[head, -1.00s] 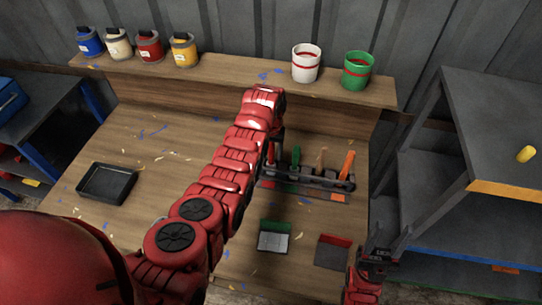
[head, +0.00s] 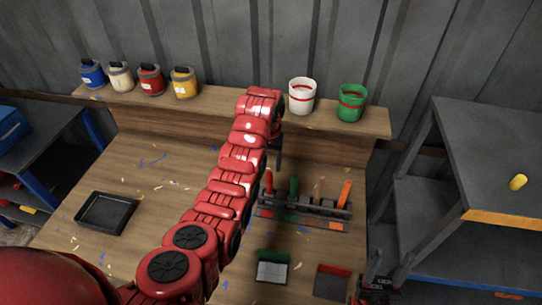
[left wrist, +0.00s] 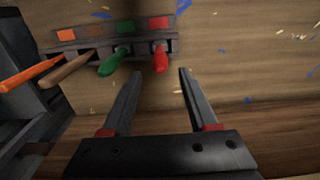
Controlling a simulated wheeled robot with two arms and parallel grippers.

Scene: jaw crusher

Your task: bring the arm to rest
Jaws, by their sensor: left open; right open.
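My left arm reaches in over the workbench (head: 130,160). Its gripper (head: 277,150) is mostly hidden behind my own arm in the head view. In the left wrist view the two fingers of my left gripper (left wrist: 155,88) are apart with nothing between them. They point toward a tool rack (head: 315,218), which also shows in the left wrist view (left wrist: 85,45). The rack holds tools with red, green, brown and orange handles. My right gripper (head: 378,284) is at the lower right edge of the head view, beside the bench, with nothing seen in it.
A black tray (head: 82,213) lies on the bench at left. Several small tins (head: 150,80), a white pot (head: 302,96) and a green pot (head: 351,102) stand on the back ledge. A grey shelf unit (head: 480,140) with a yellow cylinder (head: 518,182) is at right.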

